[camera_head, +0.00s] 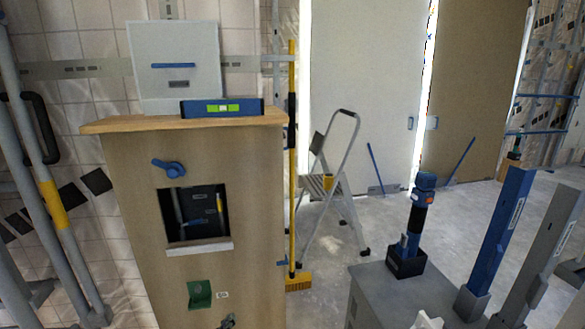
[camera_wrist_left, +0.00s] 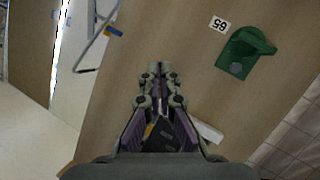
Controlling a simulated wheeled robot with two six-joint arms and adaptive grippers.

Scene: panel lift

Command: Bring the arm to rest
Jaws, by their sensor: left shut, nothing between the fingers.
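My left gripper (camera_head: 228,320) shows small at the bottom edge of the head view, in front of the lower part of a wooden panel (camera_head: 135,225). In the left wrist view the two fingers (camera_wrist_left: 157,68) are together and empty, with the panel (camera_wrist_left: 180,40) behind them. I cannot tell the gap between fingertips and panel. The rest of my left arm is out of the head view. My right gripper is not in view.
The panel has a square opening with a pale sill (camera_head: 199,247), a blue handle (camera_head: 169,168) and a green hook (camera_head: 199,294). A spirit level (camera_head: 222,107) lies on its top. A yellow broom (camera_head: 292,200) and stepladder (camera_head: 350,190) stand right. A grey box (camera_head: 378,290) stands front right.

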